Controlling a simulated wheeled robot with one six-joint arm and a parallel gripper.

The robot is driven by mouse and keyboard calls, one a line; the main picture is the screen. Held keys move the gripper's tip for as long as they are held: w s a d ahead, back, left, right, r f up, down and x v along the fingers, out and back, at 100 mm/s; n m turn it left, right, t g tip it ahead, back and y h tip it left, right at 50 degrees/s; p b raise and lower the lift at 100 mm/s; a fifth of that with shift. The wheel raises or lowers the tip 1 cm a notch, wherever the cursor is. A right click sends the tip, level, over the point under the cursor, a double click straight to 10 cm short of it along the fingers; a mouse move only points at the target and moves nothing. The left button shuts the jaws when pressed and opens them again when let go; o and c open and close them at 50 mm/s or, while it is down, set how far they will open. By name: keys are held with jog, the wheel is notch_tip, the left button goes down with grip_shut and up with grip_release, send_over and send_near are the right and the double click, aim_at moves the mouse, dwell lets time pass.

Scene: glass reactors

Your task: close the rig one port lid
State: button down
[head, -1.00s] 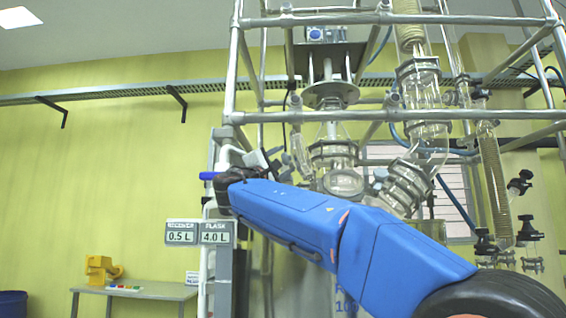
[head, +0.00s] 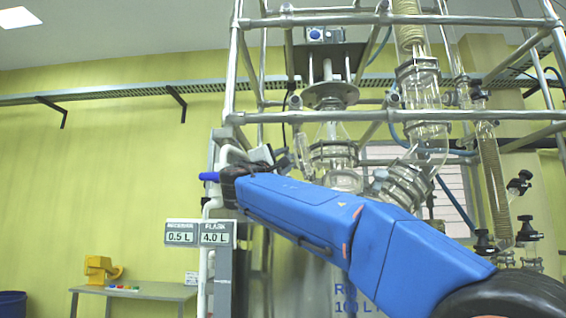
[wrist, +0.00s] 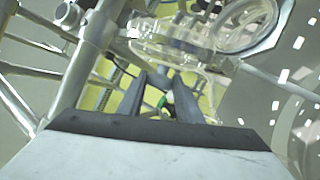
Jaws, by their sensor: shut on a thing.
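In the wrist view my gripper (wrist: 163,80) has its two dark fingers close around a thin part at the glass vessel, apparently the port lid; a small green piece (wrist: 162,101) shows between them. The lid's full outline cannot be made out, so how far it stands open is unclear. In the head view my gripper (head: 277,154) reaches the left side of the rig's glass vessel (head: 335,160), under the metal stirrer plate (head: 330,93). My own blue arm hides the lower vessel.
Metal frame bars (head: 400,115) surround the glass. A clamped glass joint (head: 403,184) stands close right of the vessel. Signs reading 0.5 L and 4.0 L (head: 200,233) hang at the left. A side table (head: 145,291) stands lower left; the wall side is open.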

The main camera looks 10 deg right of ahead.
jog(key=shift+s+d+r, duration=0.2)
jog(key=shift+s+d, duration=0.15)
jog(key=shift+s, duration=0.05)
jog(key=s+d+r+m+t+y, duration=0.1)
jog(key=s+d+r+t+y, duration=0.2)
jog(key=d+y, duration=0.35)
jog(key=d+f+m+t+y, duration=0.1)
jog(key=d+f+y, duration=0.1)
jog(key=d+y, duration=0.4)
jog(key=d+f+m+t+y, duration=0.1)
jog(key=d+f+t+y, duration=0.1)
jog(key=d+y, duration=0.4)
jog(key=shift+d+f+m+y, duration=0.15)
jog(key=shift+f+m+y, duration=0.25)
jog(key=shift+f+y, duration=0.25)
jog(key=shift+w+f, duration=0.1)
jog(key=shift+f, duration=0.05)
jog(key=c, duration=1.3)
grip_release()
jog(key=shift+d, duration=0.1)
notch_tip(320, 180, up, 10)
